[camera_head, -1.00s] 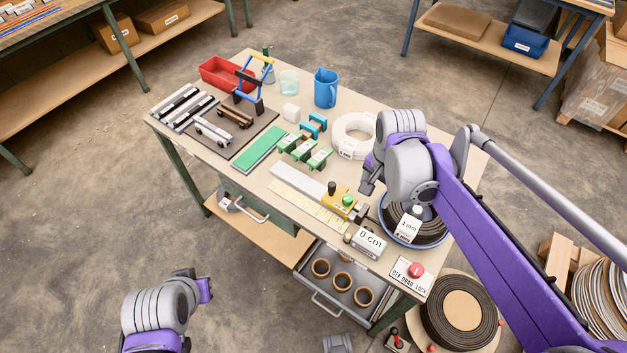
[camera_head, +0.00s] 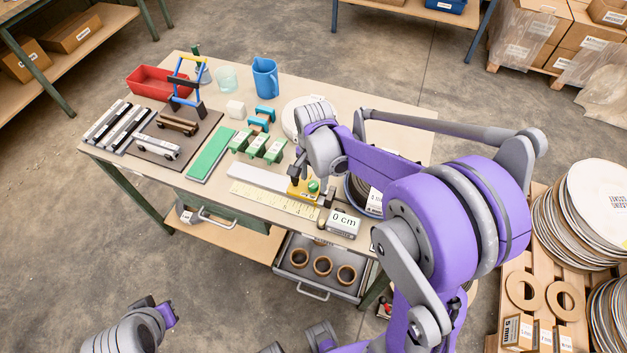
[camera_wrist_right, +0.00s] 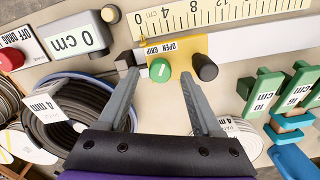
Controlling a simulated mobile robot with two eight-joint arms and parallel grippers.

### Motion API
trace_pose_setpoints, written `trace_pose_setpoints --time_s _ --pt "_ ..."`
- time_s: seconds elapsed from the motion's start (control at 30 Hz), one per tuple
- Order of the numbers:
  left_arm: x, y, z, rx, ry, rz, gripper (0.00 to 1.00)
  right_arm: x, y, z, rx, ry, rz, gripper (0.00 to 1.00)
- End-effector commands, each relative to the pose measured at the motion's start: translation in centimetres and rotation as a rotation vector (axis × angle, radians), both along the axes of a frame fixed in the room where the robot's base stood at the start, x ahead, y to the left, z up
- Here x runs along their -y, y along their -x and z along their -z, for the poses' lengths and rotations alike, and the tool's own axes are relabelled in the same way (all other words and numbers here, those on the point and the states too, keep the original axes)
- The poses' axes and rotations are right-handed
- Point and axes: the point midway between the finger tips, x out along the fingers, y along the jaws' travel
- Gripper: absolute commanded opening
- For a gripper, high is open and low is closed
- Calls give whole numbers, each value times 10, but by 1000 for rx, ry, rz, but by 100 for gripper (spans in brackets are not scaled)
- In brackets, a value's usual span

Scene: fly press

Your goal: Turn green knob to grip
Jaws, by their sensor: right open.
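The green knob (camera_head: 313,186) sits on a yellow block (camera_head: 297,194) near the table's front edge. In the right wrist view the green knob (camera_wrist_right: 159,70) has a pale mark, and the yellow block (camera_wrist_right: 222,47) bears the words OPEN and GRIP. A black knob (camera_wrist_right: 205,67) stands beside it. My right gripper (camera_wrist_right: 160,78) is open, its fingertips on either side of the green knob with gaps visible; I cannot tell their height above it. In the head view this gripper (camera_head: 298,170) is partly hidden by its wrist. My left gripper (camera_head: 166,314) is low at the left, its jaws unclear.
A 0 cm block (camera_head: 343,222) and a ruler (camera_head: 262,199) lie near the knob. A dark coil (camera_wrist_right: 75,115) and green-handled blocks (camera_wrist_right: 262,90) flank the gripper. A blue jug (camera_head: 265,78) and red bin (camera_head: 160,82) stand farther back.

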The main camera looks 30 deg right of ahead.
Motion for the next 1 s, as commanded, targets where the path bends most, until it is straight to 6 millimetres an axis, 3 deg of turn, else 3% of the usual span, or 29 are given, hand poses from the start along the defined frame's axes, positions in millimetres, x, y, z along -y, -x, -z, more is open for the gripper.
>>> trace_pose_setpoints --time_s 0.4,0.77,0.8,1.0 --pt "0 0 1 -1 0 0 0 0 0 10 0 0 -1 66" --pt "0 0 1 -1 0 0 0 0 0 10 0 0 0 4" --pt "0 0 1 -1 0 0 0 0 0 10 0 0 0 0" --pt "0 0 1 -1 0 0 0 0 0 10 0 0 -3 0"
